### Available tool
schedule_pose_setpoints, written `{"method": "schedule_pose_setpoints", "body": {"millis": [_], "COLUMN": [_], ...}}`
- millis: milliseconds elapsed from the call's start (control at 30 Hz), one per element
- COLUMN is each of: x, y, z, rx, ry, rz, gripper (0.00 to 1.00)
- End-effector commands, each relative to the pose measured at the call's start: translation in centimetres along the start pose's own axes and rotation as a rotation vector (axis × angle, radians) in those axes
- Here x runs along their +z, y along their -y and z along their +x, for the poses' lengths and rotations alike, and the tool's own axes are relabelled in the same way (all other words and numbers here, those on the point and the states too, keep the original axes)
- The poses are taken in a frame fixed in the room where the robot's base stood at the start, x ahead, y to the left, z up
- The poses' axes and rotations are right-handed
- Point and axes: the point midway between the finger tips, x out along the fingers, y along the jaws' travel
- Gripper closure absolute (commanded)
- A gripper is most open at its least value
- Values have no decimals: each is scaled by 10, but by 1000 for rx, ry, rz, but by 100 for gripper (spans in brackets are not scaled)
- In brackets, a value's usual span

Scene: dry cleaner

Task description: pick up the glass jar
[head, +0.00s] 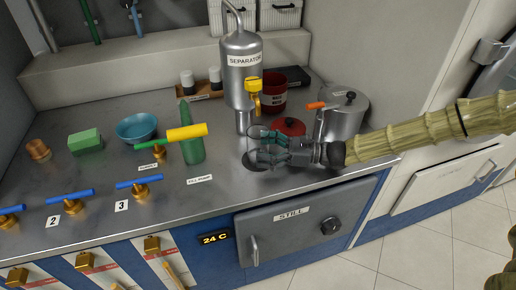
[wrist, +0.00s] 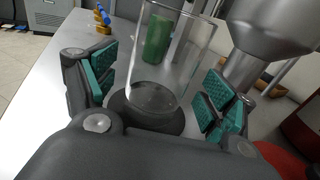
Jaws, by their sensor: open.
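The clear glass jar (wrist: 170,60) stands upright on a dark round base (wrist: 150,115), below the separator. In the head view the jar (head: 258,132) is faint and partly hidden by my gripper (head: 264,147). My gripper is open, with its green-padded fingers on either side of the jar, as the wrist view (wrist: 160,82) shows. A gap shows between the pads and the glass there. I cannot tell whether any finger touches the jar.
The steel separator (head: 241,75) with a yellow valve (head: 252,86) rises close behind the jar. A red lid (head: 289,126), a dark red can (head: 272,96) and a steel pot (head: 346,114) stand nearby. The counter's front edge is close.

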Motion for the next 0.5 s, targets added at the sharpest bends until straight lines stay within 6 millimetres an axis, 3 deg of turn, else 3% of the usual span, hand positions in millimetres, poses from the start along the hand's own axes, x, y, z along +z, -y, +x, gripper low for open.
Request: {"method": "schedule_pose_setpoints", "body": {"millis": [133,367,500], "x": [0,0,0], "y": [0,0,0], "z": [15,17,17], "rx": [1,-1,-1], "ry": [0,0,0], "rz": [1,0,0], "gripper": [16,16,40]}}
